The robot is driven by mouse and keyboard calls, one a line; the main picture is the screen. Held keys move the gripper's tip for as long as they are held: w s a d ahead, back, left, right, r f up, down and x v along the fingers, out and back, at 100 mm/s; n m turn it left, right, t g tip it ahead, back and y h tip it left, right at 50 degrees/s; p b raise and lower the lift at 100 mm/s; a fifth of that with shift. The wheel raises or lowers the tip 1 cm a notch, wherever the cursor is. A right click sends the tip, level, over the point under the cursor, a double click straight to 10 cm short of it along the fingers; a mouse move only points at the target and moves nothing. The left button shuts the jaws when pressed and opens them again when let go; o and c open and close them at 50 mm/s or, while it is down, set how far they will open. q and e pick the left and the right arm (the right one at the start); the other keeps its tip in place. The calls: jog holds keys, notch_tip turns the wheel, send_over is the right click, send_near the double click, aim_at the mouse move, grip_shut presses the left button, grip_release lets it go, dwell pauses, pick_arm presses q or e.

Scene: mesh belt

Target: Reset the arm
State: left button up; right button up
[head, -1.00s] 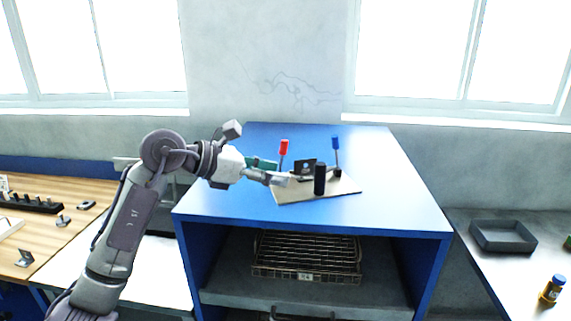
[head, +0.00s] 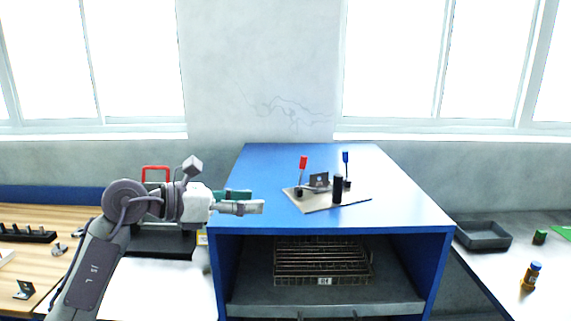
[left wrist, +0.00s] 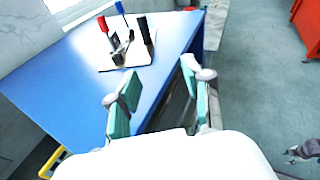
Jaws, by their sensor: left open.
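My left arm comes in from the left in the head view. Its gripper (head: 243,201) is open and empty, at the left front edge of the blue cabinet (head: 400,205). In the left wrist view the two teal-padded fingers (left wrist: 160,100) stand apart with nothing between them. A beige board (head: 322,203) lies on the cabinet top, to the right of the gripper and apart from it. On it are a red-handled tool (head: 303,163), a blue-handled tool (head: 345,158), a dark bracket (head: 319,181) and a black cylinder (head: 337,189). My right gripper is not seen.
A wire basket (head: 322,262) sits on the shelf inside the cabinet. A grey tray (head: 483,235) and an orange bottle (head: 531,275) stand on the right table. A wooden bench (head: 40,265) with parts is at the left. Most of the cabinet top is bare.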

pick_arm(q)
jog(key=s+d+r+n+t+h, duration=0.2)
jog(key=s+n+t+h, duration=0.1)
jog(key=s+n+h, duration=0.15)
jog(key=a+f+n+t+y, duration=0.3)
jog(key=a+n+t+y, duration=0.35)
jog(key=n+t, duration=0.8)
jog(key=s+a+f+n+g+y, duration=0.35)
jog(key=a+f+n+y, duration=0.3)
jog(key=f+n, duration=0.4)
jog(key=s+a+f+n+g+y, duration=0.2)
jog(key=a+f+n+g+y, duration=0.3)
jog(key=f+n+y, duration=0.45)
jog(key=s+d+f+n+g+h, duration=0.25)
jog(key=s+f+g, duration=0.35)
jog(key=s+f, duration=0.55)
jog(key=s+d+f+n+g+h, duration=0.15)
jog(key=s+f+n+g, duration=0.25)
jog(key=s+f+g, duration=0.7)
jog(key=s+f+t, duration=0.2)
jog(key=f, duration=1)
jog(key=s+f+t, duration=0.1)
jog(key=s+f, duration=0.1)
jog(key=f, duration=0.9)
jog(key=s+a+f+g+b, duration=0.1)
jog(key=s+a+f, duration=0.2)
jog(key=s+f, duration=1.3)
jog(key=shift+s+f, duration=0.25)
jog(key=shift+f, duration=0.2)
